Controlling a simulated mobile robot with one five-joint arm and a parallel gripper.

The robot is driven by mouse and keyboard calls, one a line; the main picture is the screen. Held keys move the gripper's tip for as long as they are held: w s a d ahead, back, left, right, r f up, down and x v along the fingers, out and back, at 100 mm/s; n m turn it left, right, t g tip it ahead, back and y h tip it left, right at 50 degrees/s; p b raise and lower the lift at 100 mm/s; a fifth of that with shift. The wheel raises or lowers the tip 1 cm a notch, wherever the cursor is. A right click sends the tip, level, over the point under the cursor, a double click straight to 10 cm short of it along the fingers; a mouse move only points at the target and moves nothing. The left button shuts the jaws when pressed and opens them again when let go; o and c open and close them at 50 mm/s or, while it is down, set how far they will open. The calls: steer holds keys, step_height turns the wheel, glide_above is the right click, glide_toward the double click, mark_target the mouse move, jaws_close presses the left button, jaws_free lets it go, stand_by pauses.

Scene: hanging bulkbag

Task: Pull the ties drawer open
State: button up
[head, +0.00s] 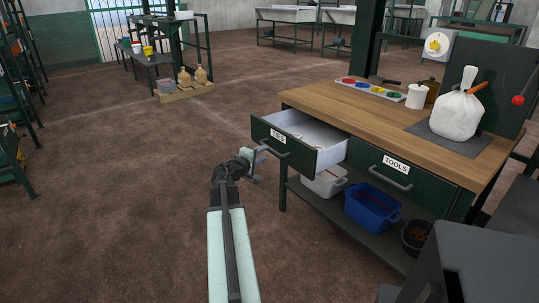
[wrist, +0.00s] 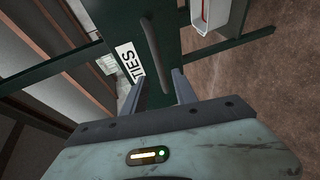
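The ties drawer (head: 316,158), with a dark green front and a white TIES label, stands pulled out from the left of the workbench. Its pale interior shows. The drawer's grey bar handle (head: 273,151) is on the front. My gripper (head: 257,163) is just in front of and left of this handle. In the wrist view the TIES label (wrist: 129,64) and the handle (wrist: 155,50) show close ahead. My gripper's two fingers (wrist: 159,80) are spread apart, with the handle's lower end between them and a gap on each side. Contact with the handle is not visible.
The closed tools drawer (head: 386,185) is to the right. A white bin (head: 325,183) and a blue bin (head: 371,208) stand on the lower shelf. A white bag (head: 456,113) sits on the wooden top (head: 350,118). The floor left of the bench is clear.

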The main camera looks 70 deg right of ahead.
mark_target(270, 148)
steer(key=b+x, duration=0.1)
steer(key=x, duration=0.6)
steer(key=shift+w+d+f, duration=0.1)
steer(key=shift+d, duration=0.05)
jaws_close()
stand_by(1.1)
